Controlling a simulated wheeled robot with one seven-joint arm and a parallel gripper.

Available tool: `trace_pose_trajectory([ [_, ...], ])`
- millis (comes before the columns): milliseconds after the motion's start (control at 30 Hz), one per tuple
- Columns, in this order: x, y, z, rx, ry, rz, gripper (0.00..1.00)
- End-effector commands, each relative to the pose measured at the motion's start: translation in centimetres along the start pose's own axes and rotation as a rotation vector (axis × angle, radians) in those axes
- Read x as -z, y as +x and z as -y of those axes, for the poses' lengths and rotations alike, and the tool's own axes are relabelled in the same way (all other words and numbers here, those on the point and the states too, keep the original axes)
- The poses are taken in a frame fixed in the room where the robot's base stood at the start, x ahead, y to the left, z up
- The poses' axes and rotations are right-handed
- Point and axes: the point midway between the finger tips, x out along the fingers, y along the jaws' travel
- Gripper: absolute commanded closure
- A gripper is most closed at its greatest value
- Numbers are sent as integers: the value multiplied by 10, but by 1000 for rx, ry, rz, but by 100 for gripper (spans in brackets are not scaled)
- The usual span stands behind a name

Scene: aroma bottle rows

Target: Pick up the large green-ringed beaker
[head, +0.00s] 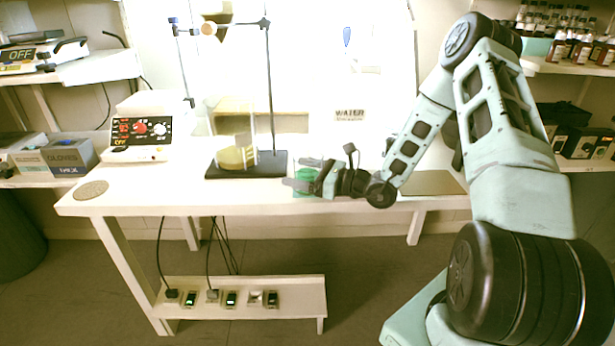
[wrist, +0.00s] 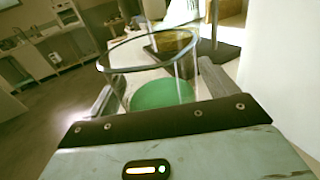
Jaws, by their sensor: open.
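A large clear glass beaker (wrist: 160,94) with green at its bottom fills the middle of the wrist view. It stands on the white table (head: 150,195), and its green part also shows in the head view (head: 304,176), partly hidden by my gripper. My gripper (head: 303,174) is open, low over the table near its front edge. In the wrist view, one finger is at the left of the beaker and the other at the right. I cannot tell whether either finger touches the glass.
A stand with a dark base (head: 270,165) holds a vessel of yellow liquid (head: 236,157), just left of my gripper. A control box (head: 140,138) stands farther left, with a round cork mat (head: 91,190) near the table's front left corner. A flat brownish plate (head: 432,183) lies at the right.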

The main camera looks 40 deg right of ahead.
Motion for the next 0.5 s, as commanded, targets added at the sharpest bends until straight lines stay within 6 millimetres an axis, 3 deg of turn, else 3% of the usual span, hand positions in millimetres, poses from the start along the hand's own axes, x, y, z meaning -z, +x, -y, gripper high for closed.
trace_pose_trajectory([
  [67,0,0,0,0,0,0,18],
  [200,0,0,0,0,0,0,57],
  [267,0,0,0,0,0,0,71],
  [500,-1,0,0,0,-1,1,71],
])
